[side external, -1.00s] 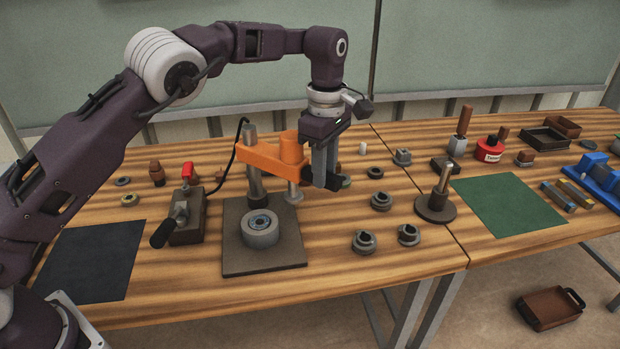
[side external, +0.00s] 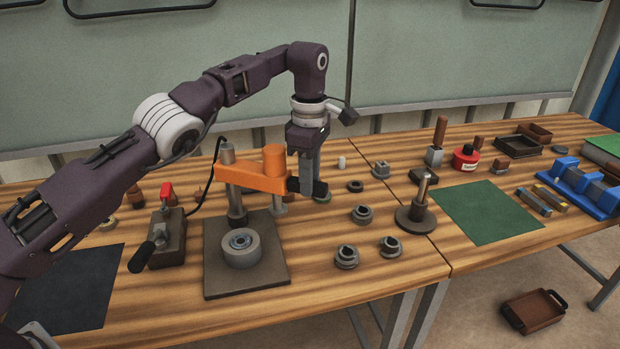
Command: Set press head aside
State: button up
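My gripper (side external: 308,186) points down at the right end of the orange press arm (side external: 250,176), in front of or against it; I cannot tell if they touch. Its grey fingers look close together, and dark shapes at their tips could be finger pads or a held part. The press has a grey column (side external: 235,195) and a dark square base plate (side external: 275,268). A grey ring-shaped part (side external: 242,250) stands on the plate. I cannot tell for certain which part is the press head.
Several dark collars (side external: 361,214) lie right of the press, near a round-based post (side external: 416,215). A lever block (side external: 167,238) stands at left beside a black mat (side external: 70,288). A green mat (side external: 485,212) is clear at right. A dark tray (side external: 515,147) stands behind it.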

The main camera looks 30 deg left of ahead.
jog(key=o, duration=0.4)
jog(key=shift+s+r+m, duration=0.2)
jog(key=shift+s+m, duration=0.1)
jog(key=shift+s, duration=0.2)
jog(key=s+a+m, duration=0.3)
jog(key=s+m, duration=0.2)
jog(key=s, duration=0.3)
jog(key=s+a+m, duration=0.3)
jog(key=s+m, duration=0.2)
jog(key=s, duration=0.3)
notch_tip(320, 180, up, 7)
jog(key=s+a+r+m+t, duration=0.2)
jog(key=s+r+m, duration=0.2)
jog(key=s, duration=0.7)
notch_tip(320, 180, up, 2)
jog(key=shift+s+a+r+m+t, duration=0.15)
jog(key=shift+s+a+m+t, duration=0.1)
jog(key=shift+m+t, duration=0.15)
